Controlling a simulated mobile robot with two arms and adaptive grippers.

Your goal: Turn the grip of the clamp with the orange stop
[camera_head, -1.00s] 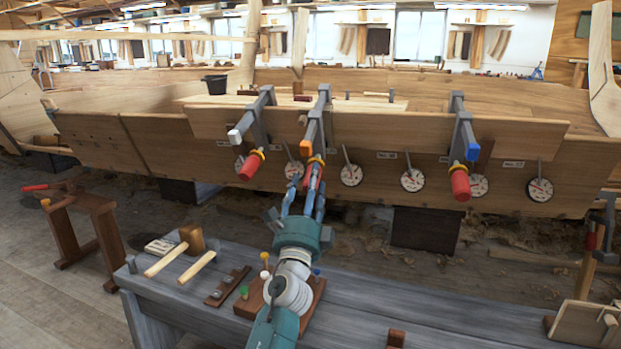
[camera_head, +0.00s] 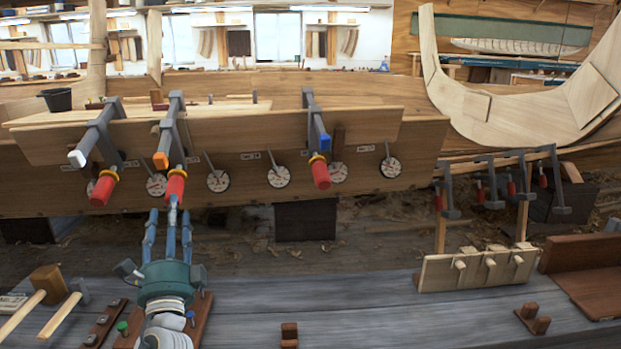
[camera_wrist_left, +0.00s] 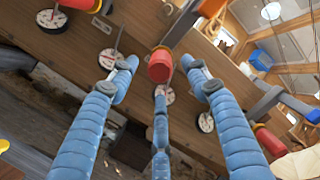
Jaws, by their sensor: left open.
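The clamp with the orange stop (camera_head: 160,160) hangs on the hull plank, between a clamp with a white stop (camera_head: 77,158) and one with a blue stop (camera_head: 325,143). Its red grip (camera_head: 175,188) with a yellow collar points down toward me. My left gripper (camera_head: 168,216) is open just below this grip, its blue fingers spread. In the left wrist view a red grip (camera_wrist_left: 160,66) shows beyond the fingertips, between the two outer fingers. The middle finger lies below it; whether it touches is unclear. My right gripper is not in view.
Several round dials (camera_head: 218,181) sit on the hull behind the clamps. The grey bench (camera_head: 370,310) below carries a mallet (camera_head: 50,283) at left and a wooden rack (camera_head: 470,270) at right. Spare clamps (camera_head: 488,180) hang at right. The bench middle is mostly clear.

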